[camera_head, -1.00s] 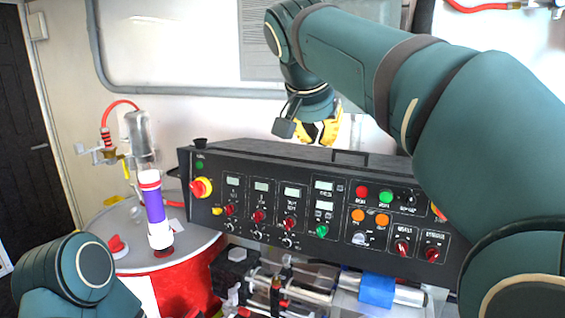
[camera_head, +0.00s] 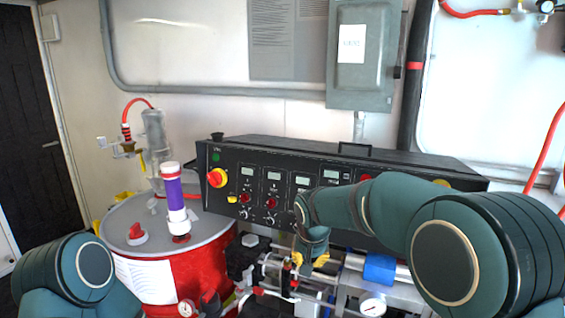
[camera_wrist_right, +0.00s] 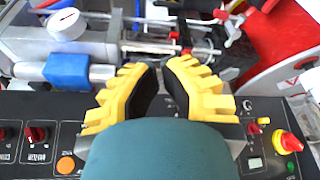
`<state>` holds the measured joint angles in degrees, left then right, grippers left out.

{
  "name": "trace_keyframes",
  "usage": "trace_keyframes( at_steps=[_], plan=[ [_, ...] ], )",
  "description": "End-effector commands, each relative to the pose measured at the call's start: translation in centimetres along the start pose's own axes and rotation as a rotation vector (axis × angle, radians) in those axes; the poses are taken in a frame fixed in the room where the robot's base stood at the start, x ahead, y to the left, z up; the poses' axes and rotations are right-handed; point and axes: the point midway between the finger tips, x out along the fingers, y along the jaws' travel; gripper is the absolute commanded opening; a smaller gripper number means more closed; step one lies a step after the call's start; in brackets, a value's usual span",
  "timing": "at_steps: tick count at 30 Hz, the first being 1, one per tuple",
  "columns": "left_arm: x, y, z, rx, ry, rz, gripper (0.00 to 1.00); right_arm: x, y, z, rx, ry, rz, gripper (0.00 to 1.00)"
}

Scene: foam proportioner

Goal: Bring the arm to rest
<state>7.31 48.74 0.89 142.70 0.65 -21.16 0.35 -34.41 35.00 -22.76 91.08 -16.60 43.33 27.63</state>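My right gripper (camera_head: 308,260) hangs in front of the black control panel (camera_head: 225,205), above the pipework, in the head view. In the right wrist view its yellow fingers with black pads (camera_wrist_right: 161,75) stand apart with nothing between them, so it is open and empty. My right forearm hides the panel's right part. Part of my left arm shows at the lower left of the head view; the left gripper is out of view.
Pipes with a blue sleeve (camera_head: 379,268) and a gauge (camera_head: 373,305) lie below the panel. A red drum (camera_head: 195,268) with a purple-and-white cylinder (camera_head: 174,195) stands left. A grey electrical box (camera_head: 361,75) hangs on the back wall.

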Motion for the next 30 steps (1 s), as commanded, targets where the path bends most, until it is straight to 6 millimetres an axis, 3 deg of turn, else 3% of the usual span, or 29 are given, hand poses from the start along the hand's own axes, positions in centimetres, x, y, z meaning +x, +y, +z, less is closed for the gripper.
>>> trace_keyframes(
  at_steps=[1,6,8,12,15,18,21,24,30],
  plan=[
    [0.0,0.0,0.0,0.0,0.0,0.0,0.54,3.4,0.9,2.0,-0.004,-0.039,-0.02,0.0],
    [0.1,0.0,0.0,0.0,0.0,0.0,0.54,12.2,2.6,9.7,-0.003,-0.118,-0.122,0.0],
    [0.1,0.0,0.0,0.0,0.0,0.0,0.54,14.7,3.2,13.0,0.007,-0.142,-0.158,0.0],
    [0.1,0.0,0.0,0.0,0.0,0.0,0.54,18.8,4.5,21.5,0.054,-0.185,-0.236,0.0],
    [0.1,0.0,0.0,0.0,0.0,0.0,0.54,20.0,5.1,27.2,0.097,-0.202,-0.276,0.0],
    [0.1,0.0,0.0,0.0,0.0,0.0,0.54,20.1,5.4,31.4,0.132,-0.208,-0.299,0.0],
    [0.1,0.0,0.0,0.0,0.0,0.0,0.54,19.7,5.6,33.9,0.154,-0.207,-0.309,0.0],
    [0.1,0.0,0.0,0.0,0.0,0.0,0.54,19.5,5.7,35.0,0.164,-0.204,-0.311,0.0],
    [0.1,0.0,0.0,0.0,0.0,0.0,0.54,19.5,5.7,35.1,0.164,-0.202,-0.312,0.0]
  ],
)
